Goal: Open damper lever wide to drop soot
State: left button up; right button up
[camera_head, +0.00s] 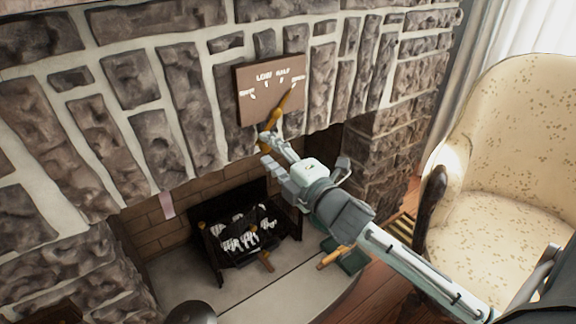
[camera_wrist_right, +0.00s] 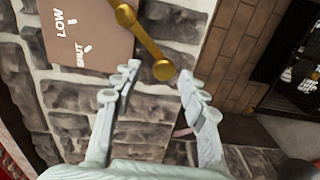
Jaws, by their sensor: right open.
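The brown damper plate (camera_head: 258,105) is fixed to the stone fireplace front, with white lettering and marks; LOW and SHUT read clearly in the wrist view (camera_wrist_right: 85,30). The golden damper lever (camera_head: 287,103) slants across its right part, upper end toward the right-hand marks. Its lower end hangs below the plate. My right gripper (camera_head: 268,140) is just below the plate, by the lever's lower end. In the wrist view its fingers are open, and the lever's round knob (camera_wrist_right: 163,69) shows between the fingertips; I cannot tell if they touch. My left gripper is not in view.
Below is the brick firebox with a dark grate (camera_head: 245,240) holding pale logs. A patterned armchair (camera_head: 500,140) stands close at the right. A pale hearth slab (camera_head: 275,290) lies in front. A pink strip (camera_head: 167,206) hangs at the firebox's left.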

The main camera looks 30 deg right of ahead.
jog(key=s, duration=0.9)
jog(key=shift+d, duration=0.4)
